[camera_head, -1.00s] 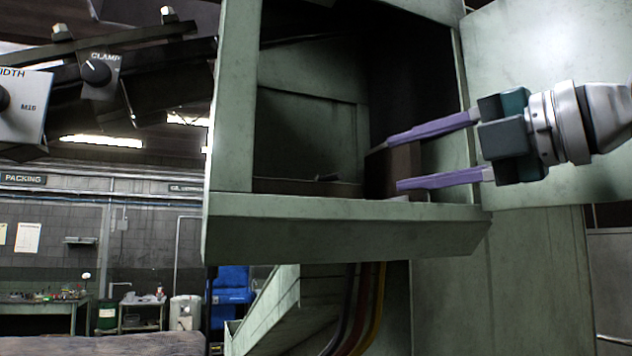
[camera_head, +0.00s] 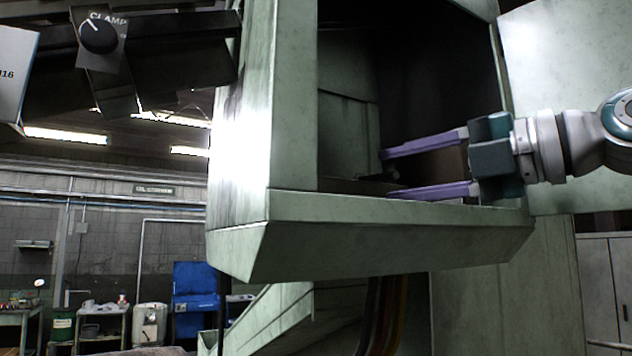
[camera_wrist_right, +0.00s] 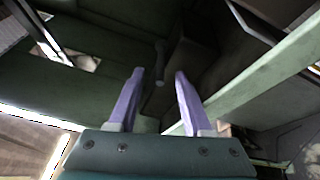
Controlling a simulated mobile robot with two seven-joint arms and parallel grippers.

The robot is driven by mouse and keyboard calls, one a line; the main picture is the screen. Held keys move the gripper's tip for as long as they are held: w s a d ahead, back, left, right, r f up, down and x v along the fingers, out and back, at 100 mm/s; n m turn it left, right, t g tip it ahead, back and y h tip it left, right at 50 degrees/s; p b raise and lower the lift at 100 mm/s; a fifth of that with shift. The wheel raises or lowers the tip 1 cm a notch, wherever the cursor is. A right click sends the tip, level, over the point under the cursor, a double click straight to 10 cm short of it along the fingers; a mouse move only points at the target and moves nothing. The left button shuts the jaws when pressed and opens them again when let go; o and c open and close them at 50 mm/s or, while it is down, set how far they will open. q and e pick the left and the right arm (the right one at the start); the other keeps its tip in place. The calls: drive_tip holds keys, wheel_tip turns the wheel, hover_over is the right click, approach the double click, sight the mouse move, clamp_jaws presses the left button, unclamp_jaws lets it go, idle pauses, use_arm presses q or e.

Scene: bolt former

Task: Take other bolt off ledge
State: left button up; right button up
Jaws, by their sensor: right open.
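A small dark bolt (camera_head: 391,173) lies on the ledge (camera_head: 343,186) inside the green machine's opening. In the right wrist view the bolt (camera_wrist_right: 160,58) lies straight ahead, its near end between the tips of my fingers. My right gripper (camera_head: 388,174) reaches in from the right, open, with one purple finger on each side of the bolt. In the wrist view both fingers (camera_wrist_right: 160,73) stand apart from the bolt. I cannot tell the exact height of the fingers over the ledge. My left gripper is not in view.
The green front lip (camera_head: 400,212) runs just below my lower finger. A green post (camera_head: 293,100) bounds the opening on the left, and an open green door (camera_head: 565,70) stands behind my right wrist. A clamp knob box (camera_head: 100,45) is at upper left.

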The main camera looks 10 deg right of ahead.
drive_tip(key=shift+d, duration=0.1)
drive_tip(key=shift+s, duration=0.1)
drive_tip(key=shift+c, duration=0.9)
clamp_jaws()
drive_tip(key=shift+r, duration=0.1)
